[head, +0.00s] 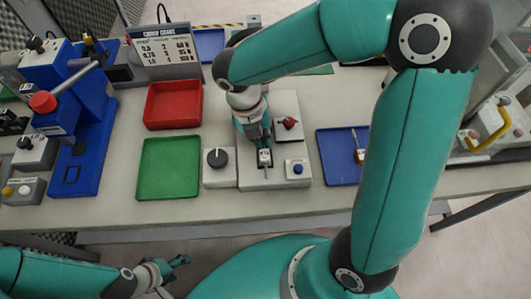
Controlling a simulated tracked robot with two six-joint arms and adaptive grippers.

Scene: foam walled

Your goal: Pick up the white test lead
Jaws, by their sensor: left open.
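A small white piece (265,157) shows at the tips of my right gripper (262,142), over a dark slot in the grey fixture (282,180); it may be the white test lead, but most of it is hidden by the gripper. My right gripper points down there, and I cannot tell whether its fingers are closed on the piece. My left gripper (179,262) is open and empty, low in front of the table's near edge, well away from the fixture.
The fixture has a black knob (217,158), a red knob (290,123) and a blue button (298,169). Red (173,104) and green (168,167) trays lie left; a blue tray (336,158) holding a small tool lies right. A blue press (88,150) stands far left.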

